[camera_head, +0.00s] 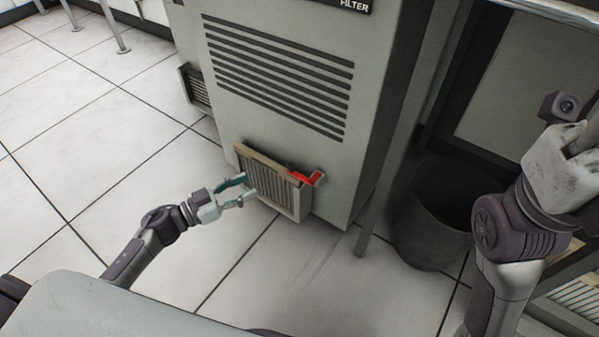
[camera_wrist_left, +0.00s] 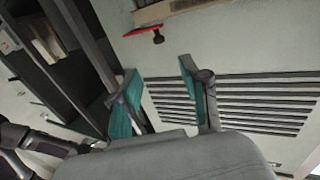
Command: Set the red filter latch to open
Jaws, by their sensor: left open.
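The red latch (camera_head: 306,177) sits at the upper right corner of a framed filter (camera_head: 273,184) low on the front of a grey cabinet (camera_head: 268,117). In the left wrist view the red latch (camera_wrist_left: 143,30) shows near the top, beyond the fingers, with a dark knob beside it. My left gripper (camera_head: 246,190) is open and empty, in front of the filter and left of the latch, apart from the latch. Its teal finger pads show in the left wrist view (camera_wrist_left: 160,95). My right arm shows at the right; its gripper fingers are not clearly visible.
A dark waste bin (camera_head: 432,212) stands on the floor right of the cabinet, by a thin table leg (camera_head: 364,240). A second filter (camera_head: 196,88) sticks out at the cabinet's left side. The tiled floor (camera_head: 95,135) to the left is clear.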

